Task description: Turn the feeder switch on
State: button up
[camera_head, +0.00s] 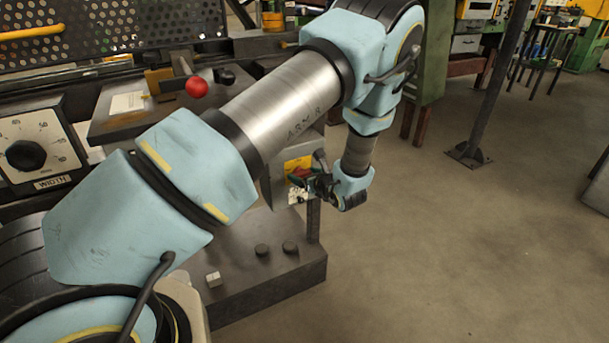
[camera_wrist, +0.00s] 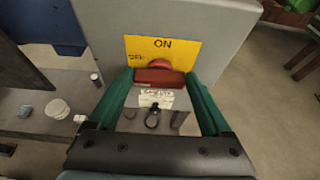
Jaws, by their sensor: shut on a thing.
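The feeder switch has a red handle (camera_wrist: 160,77) on a yellow plate (camera_wrist: 185,47) marked ON at the top and OFF at its left side. The plate is on the front of a grey box. In the wrist view the handle lies crosswise, between the green fingers of my gripper (camera_wrist: 160,84), which is shut on it. In the head view the yellow plate (camera_head: 297,163) and my gripper (camera_head: 314,185) are small, and the fingers partly hide the handle. A white tag with handwriting (camera_wrist: 155,98) hangs below the handle.
A dark bench base (camera_head: 262,280) with round knobs stands below the box. A WIDTH dial (camera_head: 27,153) and a red ball knob (camera_head: 197,87) are at the left. A dark post (camera_head: 490,90) stands to the right.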

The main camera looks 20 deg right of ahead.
jog(key=shift+d, duration=0.1)
jog(key=m+y, duration=0.2)
jog(key=m, duration=0.1)
jog(key=shift+d, duration=0.25)
jog(key=m+y, duration=0.2)
jog(key=m, duration=0.1)
jog(key=shift+d+f, duration=0.2)
jog(key=shift+f, duration=0.1)
jog(key=shift+d+f+m+t+y+b, duration=0.15)
jog(key=shift+m+t+y+b, duration=0.4)
jog(key=shift+m, duration=0.65)
jog(key=shift+f+m+t+y+b, duration=0.15)
jog(key=shift+m+t+y+b, duration=0.2)
jog(key=shift+m+b, duration=0.65)
jog(key=shift+d+f+m+t+y+b, duration=0.15)
jog(key=shift+m+t+y+b, duration=0.25)
jog(key=shift+m, duration=1)
jog(key=shift+a+m, duration=0.1)
jog(key=shift+m, duration=0.2)
jog(key=o, duration=1.2)
jog(key=shift+c, duration=0.2)
jog(key=b+v, duration=0.2)
jog(key=v, duration=0.8)
jog(key=shift+s+d, duration=0.25)
